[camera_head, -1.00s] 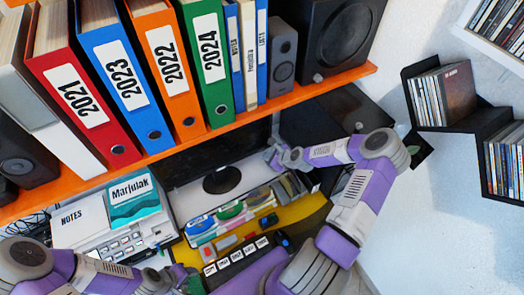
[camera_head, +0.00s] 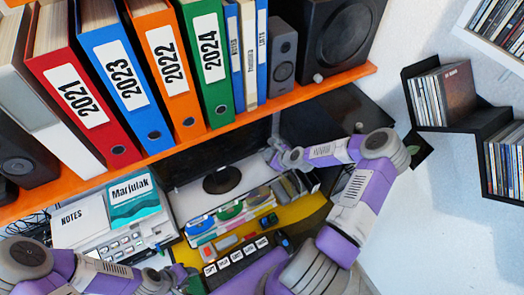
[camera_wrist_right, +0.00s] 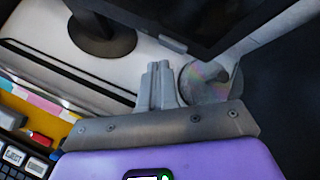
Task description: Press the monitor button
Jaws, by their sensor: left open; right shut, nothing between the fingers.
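The monitor (camera_head: 215,158) stands under the orange shelf, its dark screen partly covered by the shelf. In the right wrist view its dark lower edge (camera_wrist_right: 215,30) crosses the top, with a small grey tab (camera_wrist_right: 172,43) on its underside that looks like the button. My right gripper (camera_head: 271,148) is at the monitor's right lower corner. In the right wrist view its shut, empty fingers (camera_wrist_right: 158,70) point up at the tab, just below it in the picture; I cannot tell whether they touch. My left gripper (camera_head: 178,280) is open low at the left, its fingers hard to make out.
The orange shelf (camera_head: 190,150) with binders and speakers hangs over the desk. A shiny disc (camera_wrist_right: 208,80) is right of my right fingers. A box of coloured discs (camera_head: 230,212), a button panel (camera_head: 238,259) and a notes device (camera_head: 80,222) stand in front. Wall shelves are at right.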

